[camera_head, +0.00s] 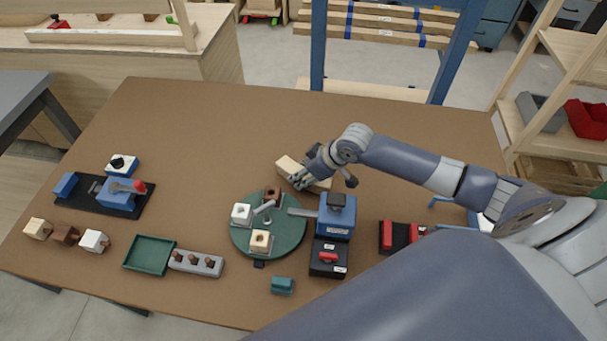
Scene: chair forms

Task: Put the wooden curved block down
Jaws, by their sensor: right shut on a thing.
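The wooden curved block (289,168) is a pale wooden piece at the middle of the brown table, behind the round green plate. My right gripper (304,178) reaches in from the right and is shut on the block. The fingers cover part of the block's middle. I cannot tell whether the block touches the table or is held just above it. My left gripper is not in view.
The round green turntable (290,238) carries several small parts, with a blue device (337,218) beside it. A green tray (148,254) and a grey pegged holder (196,263) are at the front left. The table (200,130) is clear at the back left.

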